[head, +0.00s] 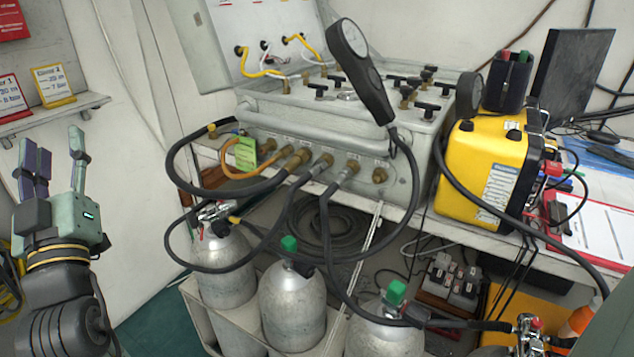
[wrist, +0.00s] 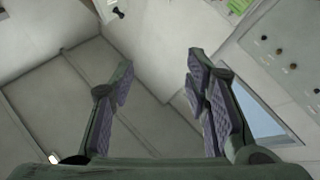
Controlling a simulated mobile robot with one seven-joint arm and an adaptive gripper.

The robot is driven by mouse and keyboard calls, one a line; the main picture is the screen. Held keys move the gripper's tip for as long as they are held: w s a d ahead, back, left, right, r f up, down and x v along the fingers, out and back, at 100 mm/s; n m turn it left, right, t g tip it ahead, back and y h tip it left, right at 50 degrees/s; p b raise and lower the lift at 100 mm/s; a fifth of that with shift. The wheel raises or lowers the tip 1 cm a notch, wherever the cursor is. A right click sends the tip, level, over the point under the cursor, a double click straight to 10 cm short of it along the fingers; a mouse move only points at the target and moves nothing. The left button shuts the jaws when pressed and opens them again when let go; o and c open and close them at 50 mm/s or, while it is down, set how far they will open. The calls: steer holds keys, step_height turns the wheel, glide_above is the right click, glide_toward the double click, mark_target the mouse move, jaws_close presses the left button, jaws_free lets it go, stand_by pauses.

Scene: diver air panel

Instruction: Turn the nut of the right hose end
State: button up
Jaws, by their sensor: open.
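The grey air panel (head: 284,117) stands on a bench in the middle of the head view. A row of fittings runs along its front, several with hoses joined. The rightmost joined hose end (head: 346,172) has a metallic nut, and its black hose drops from it. A bare brass port (head: 380,175) is to its right. My gripper (head: 54,150) is at the far left of the head view, fingers pointing up, empty and well apart from the panel. In the wrist view the gripper (wrist: 159,72) is open with nothing between its fingers; no hose end shows there.
Grey cylinders (head: 292,305) with green-capped valves stand in front below the panel. Loops of black hose (head: 172,235) hang before it. A hand-held gauge (head: 360,70) rises over the panel's front. A yellow case (head: 482,165) stands to the right.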

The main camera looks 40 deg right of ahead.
steer(key=d+f+m+g+h, duration=0.2)
steer(key=d+f+g+h, duration=0.2)
steer(key=d, duration=0.5)
steer(key=d+f+m+g+h, duration=0.3)
steer(key=d+f+h, duration=0.15)
steer(key=d, duration=0.55)
steer(key=m+g+h+b, duration=0.1)
steer(key=m+g+h, duration=0.3)
steer(key=g, duration=0.7)
glide_toward(335, 184)
steer(key=x, duration=0.3)
steer(key=shift+f, duration=0.25)
steer(key=shift+t, duration=0.3)
steer(key=p+x, duration=0.2)
steer(key=x, duration=0.8)
steer(key=shift+w+d+f, duration=0.1)
steer(key=shift+w+d, duration=0.1)
steer(key=shift+d, duration=0.05)
steer(key=shift+c, duration=0.5)
jaws_close()
